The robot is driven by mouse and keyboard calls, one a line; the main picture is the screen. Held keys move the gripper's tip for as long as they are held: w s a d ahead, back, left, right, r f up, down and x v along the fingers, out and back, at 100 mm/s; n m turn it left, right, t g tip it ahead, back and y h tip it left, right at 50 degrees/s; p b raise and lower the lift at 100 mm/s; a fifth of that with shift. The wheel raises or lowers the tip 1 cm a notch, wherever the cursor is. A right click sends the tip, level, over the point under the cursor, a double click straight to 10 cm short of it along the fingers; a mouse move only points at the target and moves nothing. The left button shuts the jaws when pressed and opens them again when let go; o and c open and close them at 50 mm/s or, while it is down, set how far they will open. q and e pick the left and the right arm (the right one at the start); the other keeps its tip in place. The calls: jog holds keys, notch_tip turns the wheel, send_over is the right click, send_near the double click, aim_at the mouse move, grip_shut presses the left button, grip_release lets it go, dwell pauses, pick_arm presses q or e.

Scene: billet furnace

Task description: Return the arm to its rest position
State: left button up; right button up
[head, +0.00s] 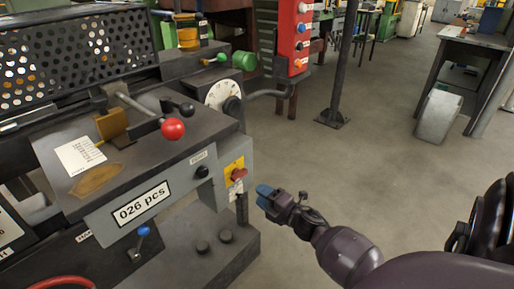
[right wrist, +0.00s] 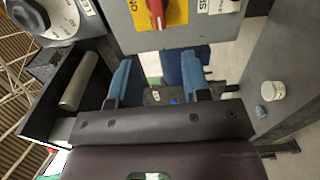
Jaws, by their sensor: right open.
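My right arm comes in from the lower right of the head view and reaches toward the machine's front. Its gripper (head: 266,196) has blue fingertips and is beside the machine's right front corner, with floor behind it. In the right wrist view the two blue fingers of this gripper (right wrist: 157,82) stand apart with nothing between them. The red switch on a yellow plate (head: 237,172) is just left of the gripper. It also shows at the top of the right wrist view (right wrist: 157,12), beyond the fingers. My left gripper is not in view.
The grey machine (head: 105,212) fills the left, with a red ball lever (head: 173,129), a dial (head: 222,94) and a counter label (head: 142,204). A red button panel (head: 293,40) and a post (head: 343,70) stand behind.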

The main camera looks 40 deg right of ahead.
pick_arm(q)
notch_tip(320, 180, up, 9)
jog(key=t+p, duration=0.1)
jog(key=p, duration=0.9)
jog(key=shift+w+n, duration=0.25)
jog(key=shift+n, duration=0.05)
pick_arm(e)
jog(key=s+a+r+m+g, duration=0.1)
jog(key=s+a+m+g, duration=0.1)
jog(key=s+a+m, duration=0.3)
jog(key=s+a+r+m+g, duration=0.1)
jog(key=s+a+m, duration=0.4)
jog(key=s, duration=0.9)
jog(key=s+a+r+m+g+h, duration=0.1)
jog(key=s+a+m+g, duration=0.3)
jog(key=s+m, duration=0.4)
jog(key=shift+s+a, duration=0.8)
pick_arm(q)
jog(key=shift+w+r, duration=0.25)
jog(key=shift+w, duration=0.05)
